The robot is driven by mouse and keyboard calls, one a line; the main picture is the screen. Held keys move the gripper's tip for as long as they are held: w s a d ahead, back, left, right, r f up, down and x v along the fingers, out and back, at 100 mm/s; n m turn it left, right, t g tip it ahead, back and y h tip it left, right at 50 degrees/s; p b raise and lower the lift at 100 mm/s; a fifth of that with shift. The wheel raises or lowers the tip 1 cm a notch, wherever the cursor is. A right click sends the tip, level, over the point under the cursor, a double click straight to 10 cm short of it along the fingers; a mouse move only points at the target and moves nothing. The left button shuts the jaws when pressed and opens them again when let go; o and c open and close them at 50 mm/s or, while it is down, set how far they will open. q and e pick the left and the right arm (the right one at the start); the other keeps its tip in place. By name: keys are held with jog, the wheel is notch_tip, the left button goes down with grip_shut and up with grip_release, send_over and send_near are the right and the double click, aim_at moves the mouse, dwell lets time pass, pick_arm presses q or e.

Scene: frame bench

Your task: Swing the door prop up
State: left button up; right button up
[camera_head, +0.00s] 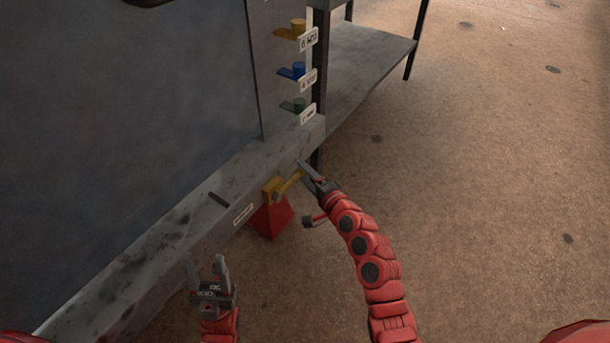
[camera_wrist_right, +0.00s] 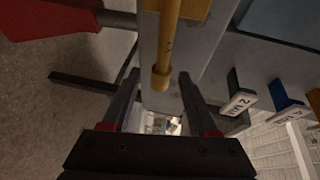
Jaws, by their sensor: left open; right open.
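The door prop shows in the head view as a yellow bar (camera_head: 290,183) at a yellow bracket on the grey frame beam, with a red wedge-shaped block (camera_head: 270,218) hanging below. In the right wrist view the yellow bar (camera_wrist_right: 167,45) points down the picture, and its thicker end lies between the fingertips. The red piece (camera_wrist_right: 45,18) is at the upper left there. My right gripper (camera_head: 301,172) is open around or just in front of the bar's end; contact cannot be told. My left gripper (camera_head: 206,264) is open and empty, low in front of the beam.
The grey beam (camera_head: 160,235) runs below a large dark panel (camera_head: 130,110). Above it, a post carries yellow, blue and green levers with white tags (camera_head: 308,80). A grey shelf (camera_head: 365,62) stands behind. The brown floor (camera_head: 480,180) at right is clear.

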jog(key=shift+w+a, duration=0.1)
jog(key=shift+w, duration=0.05)
jog(key=shift+c, duration=0.3)
grip_shut()
dwell(1.1)
